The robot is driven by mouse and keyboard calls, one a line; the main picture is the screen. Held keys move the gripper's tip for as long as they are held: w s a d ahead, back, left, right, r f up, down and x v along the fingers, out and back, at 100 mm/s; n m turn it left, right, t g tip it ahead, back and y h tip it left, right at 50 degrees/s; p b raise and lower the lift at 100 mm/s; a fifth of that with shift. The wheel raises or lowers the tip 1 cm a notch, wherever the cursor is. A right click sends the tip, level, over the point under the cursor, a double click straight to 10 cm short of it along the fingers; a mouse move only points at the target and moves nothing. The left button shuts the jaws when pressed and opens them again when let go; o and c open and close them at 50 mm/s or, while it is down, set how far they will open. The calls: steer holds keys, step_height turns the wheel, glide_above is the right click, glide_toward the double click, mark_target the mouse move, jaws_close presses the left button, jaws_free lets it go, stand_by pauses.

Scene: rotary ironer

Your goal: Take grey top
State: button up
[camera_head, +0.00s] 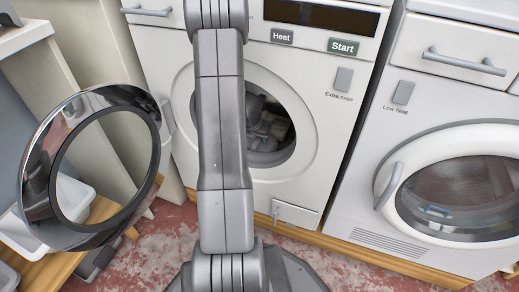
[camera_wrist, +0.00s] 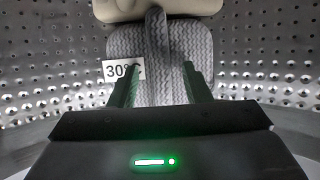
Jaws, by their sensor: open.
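The grey top (camera_wrist: 187,50) is a grey cloth with a wavy pattern lying in the perforated drum. A darker upright fold (camera_wrist: 158,50) runs down its middle. A white tag reading 30°C (camera_wrist: 120,70) shows at its left. My gripper (camera_wrist: 162,78) is open, its two fingers on either side of the fold, with no clear grip on it. Whether the fingers touch the cloth I cannot tell. In the head view my arm reaches into the open machine (camera_head: 312,150), and the cloth cannot be made out there.
A beige item (camera_wrist: 185,8) lies just beyond the grey cloth. The perforated drum wall (camera_wrist: 265,50) surrounds both. The machine's round door (camera_head: 38,165) stands open at the left. A second machine (camera_head: 405,150) with a shut round door stands at the right. White bins (camera_head: 75,195) sit at the left.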

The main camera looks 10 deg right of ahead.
jaws_close()
steer(key=shift+r, duration=0.1)
stand_by(0.4)
steer(key=shift+r+p, duration=1.3)
steer(key=shift+p, duration=0.1)
steer(key=shift+w+f, duration=0.1)
steer(key=shift+b, duration=0.55)
